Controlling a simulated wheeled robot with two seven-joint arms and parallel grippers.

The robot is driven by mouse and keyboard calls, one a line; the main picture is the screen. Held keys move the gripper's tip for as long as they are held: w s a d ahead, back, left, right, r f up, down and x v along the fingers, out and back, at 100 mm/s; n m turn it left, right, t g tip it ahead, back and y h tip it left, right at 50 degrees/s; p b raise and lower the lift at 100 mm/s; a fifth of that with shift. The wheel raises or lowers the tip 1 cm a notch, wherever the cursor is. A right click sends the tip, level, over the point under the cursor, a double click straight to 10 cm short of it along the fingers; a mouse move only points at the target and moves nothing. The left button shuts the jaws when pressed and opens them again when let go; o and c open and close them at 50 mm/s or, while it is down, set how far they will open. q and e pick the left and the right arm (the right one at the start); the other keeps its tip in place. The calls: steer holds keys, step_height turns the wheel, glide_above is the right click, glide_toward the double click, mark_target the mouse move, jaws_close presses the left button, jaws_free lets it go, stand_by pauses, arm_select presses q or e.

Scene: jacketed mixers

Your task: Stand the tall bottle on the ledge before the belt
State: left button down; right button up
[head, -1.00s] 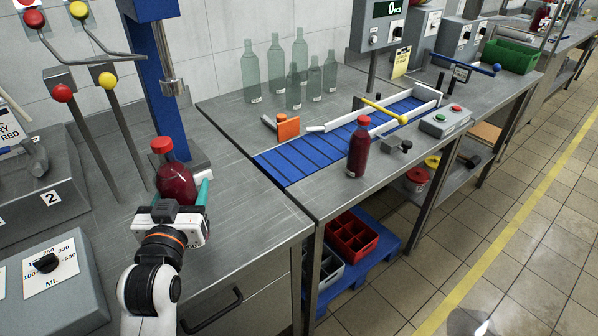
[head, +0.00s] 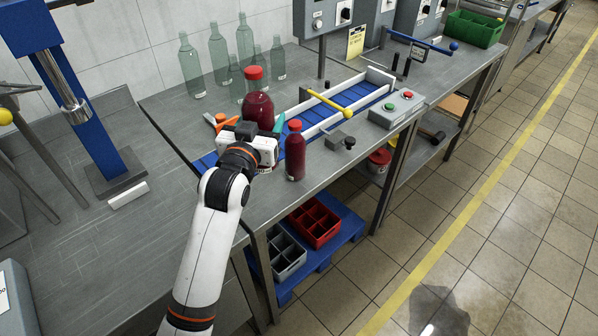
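A large red-capped bottle of dark red liquid (head: 258,107) is upright in my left gripper (head: 257,124), with a teal finger showing at its right side. The gripper body hides the bottle's lower part. It is over the near left end of the blue belt (head: 350,97); I cannot tell whether its base touches anything. A slimmer red bottle with a red cap (head: 295,155) stands on the grey ledge (head: 333,166) before the belt, just right of the gripper. My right gripper is not in view.
Several empty clear bottles (head: 218,55) stand behind the belt. A yellow-handled bar (head: 328,104) crosses it. A button box (head: 397,108) and a small dark-knobbed fixture (head: 340,142) are right of the standing bottle. Crates (head: 314,222) sit below.

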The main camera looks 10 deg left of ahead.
arm_select(q)
step_height(320, 180, down, 6)
steer(key=shift+r, duration=0.25)
steer(key=shift+f, duration=1.95)
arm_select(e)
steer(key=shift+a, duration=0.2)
arm_select(q)
steer(key=shift+f, duration=0.1)
steer(key=shift+c, duration=2)
jaws_free()
steer(key=shift+s+f, duration=0.1)
steer(key=shift+f, duration=0.1)
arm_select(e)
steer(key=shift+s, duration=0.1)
arm_select(q)
steer(key=shift+r, duration=0.1)
steer(key=s+b, duration=0.1)
steer(key=s, duration=1.1)
steer(key=shift+a, duration=0.45)
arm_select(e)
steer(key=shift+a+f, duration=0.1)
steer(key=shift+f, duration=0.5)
